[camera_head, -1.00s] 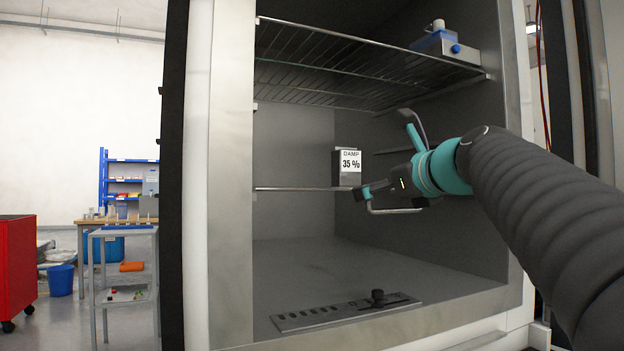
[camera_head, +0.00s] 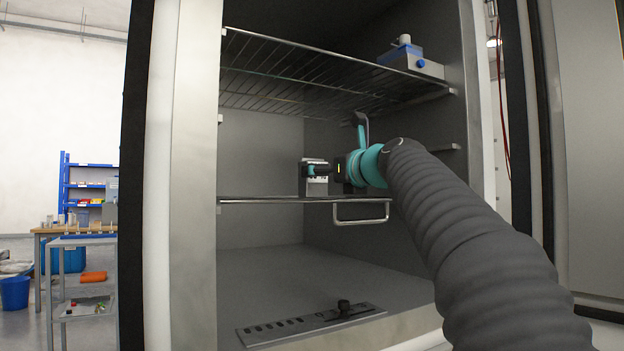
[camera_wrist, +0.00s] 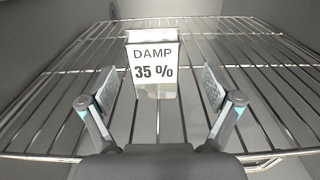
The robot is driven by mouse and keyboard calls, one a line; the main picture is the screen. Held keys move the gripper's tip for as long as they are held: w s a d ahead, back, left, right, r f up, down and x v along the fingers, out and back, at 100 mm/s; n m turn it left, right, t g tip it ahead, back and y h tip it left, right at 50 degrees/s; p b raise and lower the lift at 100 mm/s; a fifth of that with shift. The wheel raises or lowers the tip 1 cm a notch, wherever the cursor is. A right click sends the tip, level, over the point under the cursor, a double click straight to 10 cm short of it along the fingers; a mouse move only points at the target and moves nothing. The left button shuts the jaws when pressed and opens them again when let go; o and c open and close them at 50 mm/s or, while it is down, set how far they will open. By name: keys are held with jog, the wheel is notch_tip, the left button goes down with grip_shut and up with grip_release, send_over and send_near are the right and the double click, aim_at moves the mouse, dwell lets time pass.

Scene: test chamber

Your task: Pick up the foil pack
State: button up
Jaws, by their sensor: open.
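The foil pack (camera_wrist: 153,88) is a small upright silvery block with a white label reading "DAMP 35 %". It stands on the lower wire shelf (camera_wrist: 55,100) inside the chamber. In the head view the pack (camera_head: 317,188) is partly hidden behind my gripper (camera_head: 322,168). In the wrist view my gripper (camera_wrist: 156,92) is open, with one finger to the left of the pack and one to the right. The pack is straight ahead, centred between them, and appears beyond the fingertips. Neither finger touches it.
A wire loop (camera_head: 361,220) hangs at the lower shelf's front edge, below my gripper. An upper wire shelf (camera_head: 300,75) carries a grey-blue device (camera_head: 410,60). A slotted plate with a black knob (camera_head: 310,325) lies on the chamber floor. The lower shelf around the pack looks clear.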

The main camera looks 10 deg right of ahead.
jog(key=x, duration=0.3)
jog(key=shift+w+a+p, duration=0.2)
jog(key=shift+a+p, duration=0.1)
jog(key=shift+a, duration=0.2)
jog(key=shift+w+a+f, duration=0.1)
jog(key=shift+w+a, duration=0.1)
jog(key=shift+w, duration=0.4)
jog(key=c, duration=1.5)
